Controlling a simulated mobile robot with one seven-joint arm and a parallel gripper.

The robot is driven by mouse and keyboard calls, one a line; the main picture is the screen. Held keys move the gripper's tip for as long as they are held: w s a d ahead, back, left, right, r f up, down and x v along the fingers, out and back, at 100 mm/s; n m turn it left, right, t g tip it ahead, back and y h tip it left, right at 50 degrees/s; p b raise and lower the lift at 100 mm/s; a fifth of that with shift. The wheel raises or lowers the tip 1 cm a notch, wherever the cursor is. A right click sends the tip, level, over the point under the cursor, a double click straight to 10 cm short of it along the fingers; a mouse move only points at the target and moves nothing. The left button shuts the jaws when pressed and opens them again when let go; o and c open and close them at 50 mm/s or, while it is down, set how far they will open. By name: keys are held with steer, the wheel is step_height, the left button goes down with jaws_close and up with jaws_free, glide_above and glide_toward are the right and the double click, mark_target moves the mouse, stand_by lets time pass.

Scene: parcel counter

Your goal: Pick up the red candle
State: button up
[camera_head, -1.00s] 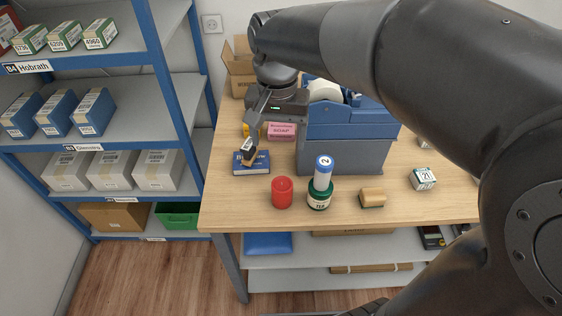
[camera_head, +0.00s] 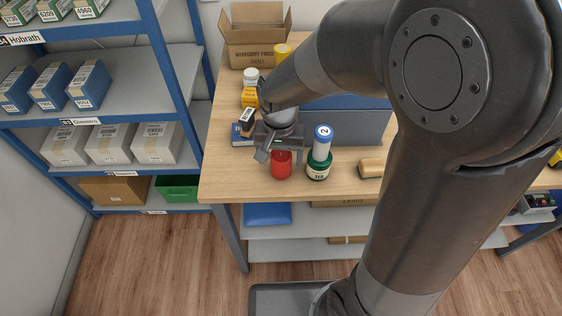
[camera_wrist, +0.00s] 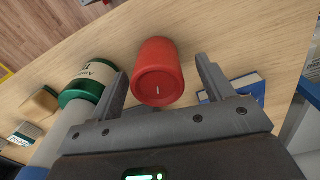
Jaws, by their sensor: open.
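The red candle (camera_head: 281,165) stands upright near the front edge of the wooden counter. In the wrist view the candle (camera_wrist: 158,75) shows its top and wick, beyond the fingertips and roughly between the two fingers. My gripper (camera_head: 275,148) is open and just behind and above the candle in the head view. In the wrist view my gripper (camera_wrist: 162,78) has its fingers spread wide, with nothing gripped. Part of the candle's upper side is hidden by the gripper in the head view.
A wooden block (camera_head: 370,168) lies farther right. A blue book (camera_head: 240,136) lies behind left. The counter (camera_head: 232,185) is clear front left.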

step_height(320, 180, down, 3)
steer(key=shift+d+f, duration=0.15)
steer(key=c, duration=1.1)
steer(key=shift+c, duration=0.2)
